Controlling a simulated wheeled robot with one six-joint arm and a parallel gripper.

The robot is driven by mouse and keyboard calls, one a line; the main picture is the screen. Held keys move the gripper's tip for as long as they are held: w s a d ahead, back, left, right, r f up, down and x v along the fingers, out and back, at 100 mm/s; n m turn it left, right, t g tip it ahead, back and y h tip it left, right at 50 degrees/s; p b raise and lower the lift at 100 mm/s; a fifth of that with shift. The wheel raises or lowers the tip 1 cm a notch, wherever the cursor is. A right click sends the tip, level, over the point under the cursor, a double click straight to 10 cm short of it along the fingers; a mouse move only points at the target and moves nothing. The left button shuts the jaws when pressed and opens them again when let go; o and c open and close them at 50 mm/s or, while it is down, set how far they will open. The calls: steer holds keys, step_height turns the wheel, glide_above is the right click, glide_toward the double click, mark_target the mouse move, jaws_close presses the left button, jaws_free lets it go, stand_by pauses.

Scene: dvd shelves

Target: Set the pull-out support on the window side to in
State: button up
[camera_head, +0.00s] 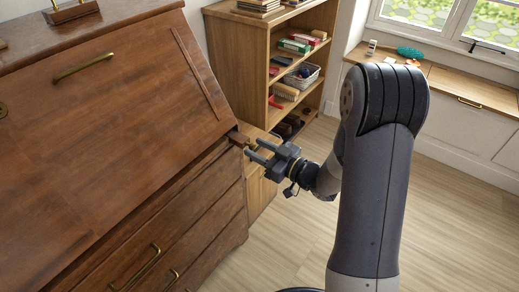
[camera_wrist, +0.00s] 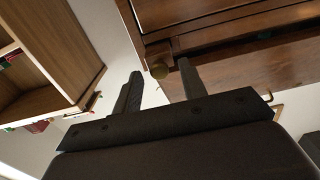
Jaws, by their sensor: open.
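The pull-out support (camera_head: 238,138) on the window side is a dark wooden bar with a small brass knob, at the right end of the brown slant-front desk (camera_head: 130,120). In the head view it sticks out a little from the desk front. In the wrist view the brass knob (camera_wrist: 160,70) appears between my fingertips. My gripper (camera_head: 254,148) is open in front of the support, fingers pointing at it. It also shows in the wrist view (camera_wrist: 160,76) with nothing clamped. I cannot tell whether a finger touches the knob.
The desk's slanted lid is closed, with a brass handle (camera_head: 83,67); drawers lie below. A wooden shelf (camera_head: 240,50) with books and a basket stands behind. A window bench (camera_head: 450,82) is at the back right. The floor (camera_head: 300,215) right of the desk is clear.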

mark_target(245, 140)
steer(key=shift+c, duration=0.3)
jaws_close()
steer(key=x, duration=0.4)
steer(key=shift+w+a+b, duration=0.25)
steer(key=shift+b, duration=0.1)
steer(key=shift+r, duration=0.1)
steer(key=shift+o, duration=0.3)
jaws_free()
steer(key=shift+a, duration=0.1)
